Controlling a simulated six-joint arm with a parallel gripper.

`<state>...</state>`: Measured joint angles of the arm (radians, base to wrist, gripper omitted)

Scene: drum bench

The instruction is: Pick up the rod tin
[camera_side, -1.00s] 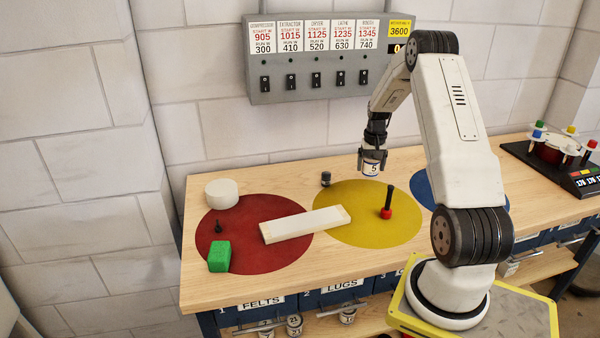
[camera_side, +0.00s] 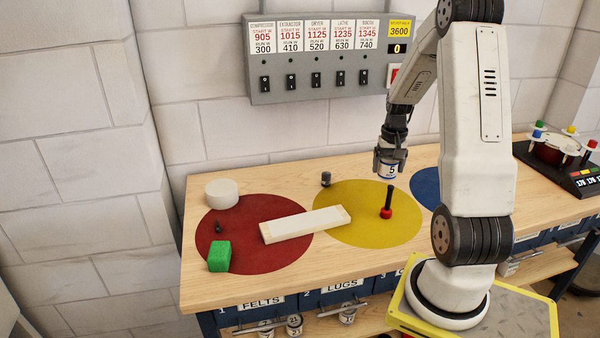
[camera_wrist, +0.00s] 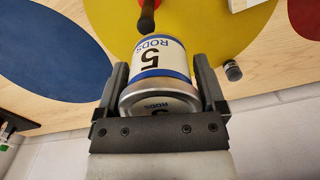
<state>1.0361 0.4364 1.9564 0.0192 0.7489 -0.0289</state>
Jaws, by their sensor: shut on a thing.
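The rod tin (camera_side: 390,170) is a white can with blue bands, a black 5 and the word RODS. My gripper (camera_side: 391,164) is shut on it and holds it above the bench, over the right part of the yellow disc. In the wrist view the tin (camera_wrist: 157,68) sits between the two dark fingers of my gripper (camera_wrist: 160,95), with its label turned upside down in the picture. Its metal rim end is nearest the camera.
The yellow disc (camera_side: 340,225) bears a red-based black peg (camera_side: 387,205) just below the tin. A white bar (camera_side: 305,224), green block (camera_side: 219,256) and white round (camera_side: 221,193) lie to the left. A blue disc (camera_side: 425,188) is to the right. A switch box (camera_side: 320,75) hangs behind.

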